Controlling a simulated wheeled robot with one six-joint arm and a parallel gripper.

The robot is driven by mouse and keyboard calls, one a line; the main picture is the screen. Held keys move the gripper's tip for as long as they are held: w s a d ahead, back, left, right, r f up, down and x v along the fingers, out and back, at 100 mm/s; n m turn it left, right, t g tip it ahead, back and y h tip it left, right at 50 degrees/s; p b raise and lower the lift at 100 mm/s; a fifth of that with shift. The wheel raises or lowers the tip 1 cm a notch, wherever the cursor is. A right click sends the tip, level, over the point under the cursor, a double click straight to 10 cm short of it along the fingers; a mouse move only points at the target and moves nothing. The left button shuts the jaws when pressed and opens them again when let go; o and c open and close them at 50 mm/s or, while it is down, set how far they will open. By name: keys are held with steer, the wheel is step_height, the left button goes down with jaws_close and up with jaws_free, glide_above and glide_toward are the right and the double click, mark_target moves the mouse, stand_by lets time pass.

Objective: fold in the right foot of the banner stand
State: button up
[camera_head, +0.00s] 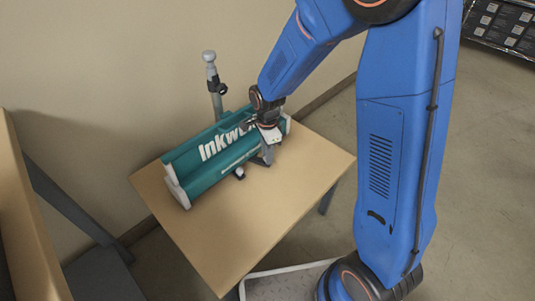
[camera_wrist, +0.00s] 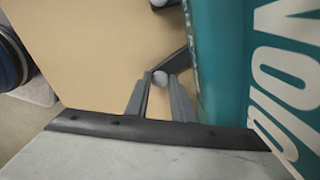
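The banner stand (camera_head: 212,157), a teal case with white lettering, lies on a small tan table (camera_head: 262,215); its teal side also fills the right of the wrist view (camera_wrist: 222,60). Its right foot, a dark bar (camera_wrist: 174,62) with a pale round cap (camera_wrist: 160,78), sticks out from the case over the table. Another foot (camera_head: 239,173) sticks out farther left along the case's front. My gripper (camera_head: 266,159) is low at the case's front right. In the wrist view its fingers (camera_wrist: 160,82) are apart, one on each side of the cap; I cannot tell whether they touch it.
A grey post (camera_head: 213,88) with a dark clamp stands behind the case near the wall. A brown panel (camera_head: 28,215) stands at the left edge. The front of the tabletop is clear. A dark rack (camera_head: 500,25) is at the far top right.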

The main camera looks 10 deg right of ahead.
steer(key=o, duration=0.4)
steer(key=shift+c, duration=0.2)
steer(key=shift+r, duration=0.15)
step_height(320, 180, up, 17)
stand_by(0.4)
